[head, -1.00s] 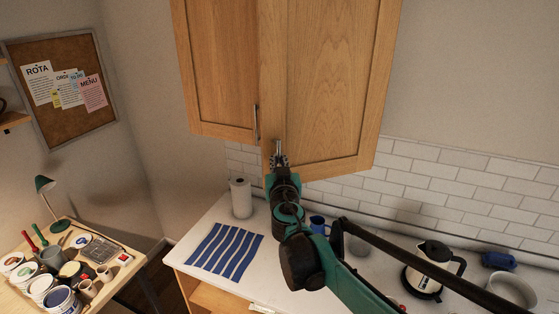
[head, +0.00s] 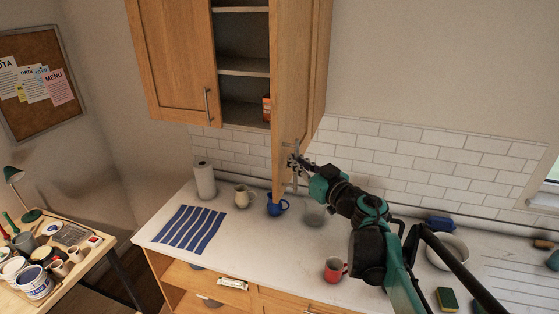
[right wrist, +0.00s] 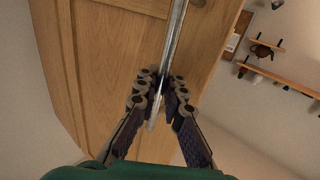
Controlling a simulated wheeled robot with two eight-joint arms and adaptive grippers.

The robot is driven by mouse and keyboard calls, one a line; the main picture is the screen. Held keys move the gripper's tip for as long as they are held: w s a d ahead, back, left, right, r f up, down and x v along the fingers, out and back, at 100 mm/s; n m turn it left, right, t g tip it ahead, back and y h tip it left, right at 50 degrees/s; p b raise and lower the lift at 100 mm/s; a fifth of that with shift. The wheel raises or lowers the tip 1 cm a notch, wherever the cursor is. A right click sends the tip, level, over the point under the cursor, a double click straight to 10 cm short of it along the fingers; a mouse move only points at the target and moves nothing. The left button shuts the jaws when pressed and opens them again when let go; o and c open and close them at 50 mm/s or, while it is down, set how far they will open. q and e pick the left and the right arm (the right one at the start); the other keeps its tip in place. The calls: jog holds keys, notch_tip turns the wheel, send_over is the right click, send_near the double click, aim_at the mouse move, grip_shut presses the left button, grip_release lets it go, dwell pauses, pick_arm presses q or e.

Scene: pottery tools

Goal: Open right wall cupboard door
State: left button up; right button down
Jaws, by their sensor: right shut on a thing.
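The right wall cupboard door (head: 291,90) is wooden and stands swung out from the cupboard, seen nearly edge-on in the head view. Shelves (head: 243,66) show in the open right half of the cupboard. My right gripper (head: 295,162) is at the door's lower part, shut on its metal bar handle (head: 296,150). In the right wrist view, the gripper's two fingers (right wrist: 160,93) close around the handle (right wrist: 177,45) near its end, in front of the door panel (right wrist: 115,50). The left cupboard door (head: 178,60) is shut. My left gripper is not in view.
The worktop (head: 240,240) below holds a paper towel roll (head: 204,180), a striped cloth (head: 187,228), a cream jug (head: 243,196), a blue mug (head: 277,207) and a red mug (head: 335,269). An orange box (head: 266,108) sits inside the cupboard.

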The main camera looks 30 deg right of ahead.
jog(key=shift+s+d+n+y, duration=0.8)
jog(key=shift+s+d+y, duration=0.5)
jog(key=shift+s+d, duration=0.2)
jog(key=c, duration=1.6)
grip_release()
jog(key=s, duration=0.4)
jog(key=s+d, duration=0.1)
jog(key=s, duration=0.3)
jog(key=s+d, duration=0.1)
jog(key=s, duration=0.3)
jog(key=shift+w, duration=0.1)
